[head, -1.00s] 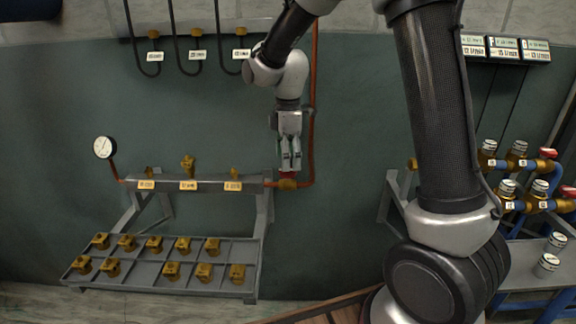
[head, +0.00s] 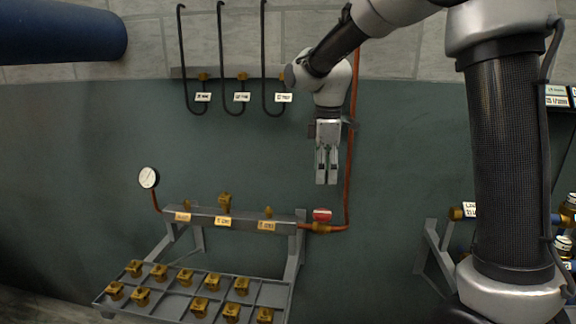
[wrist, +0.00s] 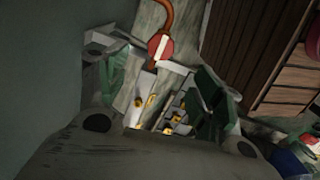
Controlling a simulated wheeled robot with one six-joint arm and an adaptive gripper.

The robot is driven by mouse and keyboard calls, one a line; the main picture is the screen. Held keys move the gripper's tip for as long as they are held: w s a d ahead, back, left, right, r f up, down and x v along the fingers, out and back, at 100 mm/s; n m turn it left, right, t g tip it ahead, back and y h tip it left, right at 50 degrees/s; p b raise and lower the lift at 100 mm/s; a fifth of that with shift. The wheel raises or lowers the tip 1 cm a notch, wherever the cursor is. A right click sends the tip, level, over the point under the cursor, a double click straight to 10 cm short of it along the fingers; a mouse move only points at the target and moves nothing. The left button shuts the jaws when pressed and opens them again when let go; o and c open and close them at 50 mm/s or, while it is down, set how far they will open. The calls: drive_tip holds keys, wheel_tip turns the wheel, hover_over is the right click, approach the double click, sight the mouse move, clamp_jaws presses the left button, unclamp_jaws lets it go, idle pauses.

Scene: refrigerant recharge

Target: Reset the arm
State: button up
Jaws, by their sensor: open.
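My gripper (head: 326,168) hangs pointing down in front of the green wall, open and empty. It is above and apart from the red-handled valve (head: 322,215) at the right end of the grey manifold bar (head: 245,217). In the wrist view my gripper's fingers (wrist: 165,85) are spread, and the red valve handle (wrist: 160,47) shows beyond them. No object is between the fingers.
A pressure gauge (head: 149,178) stands left of the manifold. A grey divided tray (head: 170,312) below holds several brass fittings. Black hoses (head: 222,60) with labels hang at upper left. A copper pipe (head: 350,150) rises just right of my gripper.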

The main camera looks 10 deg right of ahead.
drive_tip(key=s+d+r+m+t, duration=0.1)
drive_tip(key=s+d+m, duration=0.4)
drive_tip(key=s, duration=0.4)
drive_tip(key=s+d+r+m+t, duration=0.1)
drive_tip(key=s+d+m+t, duration=0.1)
drive_tip(key=s+d+m, duration=0.3)
drive_tip(key=s+d+r+m+t, duration=0.1)
drive_tip(key=s+d+m, duration=0.3)
drive_tip(key=s, duration=0.8)
drive_tip(key=shift+s+d+r+m, duration=0.4)
drive_tip(key=shift+r+m, duration=0.05)
drive_tip(key=shift+m, duration=0.35)
